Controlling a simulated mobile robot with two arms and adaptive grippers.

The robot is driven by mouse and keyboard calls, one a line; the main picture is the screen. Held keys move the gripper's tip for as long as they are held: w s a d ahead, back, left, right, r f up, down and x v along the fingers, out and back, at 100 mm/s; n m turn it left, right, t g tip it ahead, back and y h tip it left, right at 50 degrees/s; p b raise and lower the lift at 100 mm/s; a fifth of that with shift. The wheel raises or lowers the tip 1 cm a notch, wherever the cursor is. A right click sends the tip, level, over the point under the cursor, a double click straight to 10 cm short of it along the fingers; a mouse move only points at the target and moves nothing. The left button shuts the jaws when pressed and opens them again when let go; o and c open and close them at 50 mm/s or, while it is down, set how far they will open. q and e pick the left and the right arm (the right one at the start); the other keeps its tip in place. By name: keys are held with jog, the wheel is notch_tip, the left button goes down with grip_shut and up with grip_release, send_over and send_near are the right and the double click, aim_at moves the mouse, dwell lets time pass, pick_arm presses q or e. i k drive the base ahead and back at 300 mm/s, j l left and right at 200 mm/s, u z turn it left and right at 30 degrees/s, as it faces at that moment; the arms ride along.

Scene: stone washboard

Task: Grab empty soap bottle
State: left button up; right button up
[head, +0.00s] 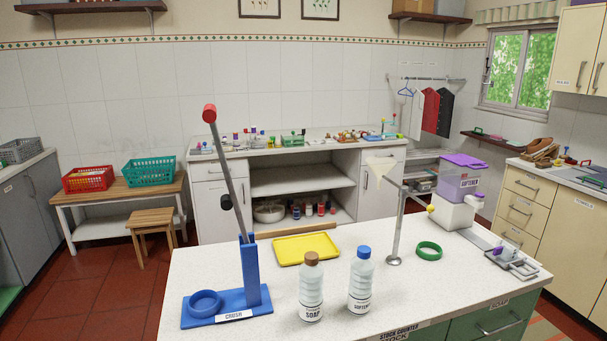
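A clear bottle (311,285) with a brown cap and a label reading SOAP stands upright near the front edge of the counter. It looks clear, with no coloured content showing. Just to its right a similar clear bottle (360,281) with a blue cap stands upright; its label is partly legible and seems to read softener. The two bottles are close but apart. Neither of my grippers is in view.
The blue crush press (250,280) with its raised lever stands left of the bottles. A yellow tray (305,248) lies behind them. A metal funnel stand (395,220), a green ring (429,250) and a white and purple softener dispenser (457,212) are to the right.

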aim_at(311, 306)
jog(key=i+l+u, duration=0.1)
jog(key=l+u, duration=0.6)
jog(key=l, duration=0.15)
jog(key=l+u, duration=0.35)
jog(key=i+l, duration=0.05)
jog(key=l, duration=0.05)
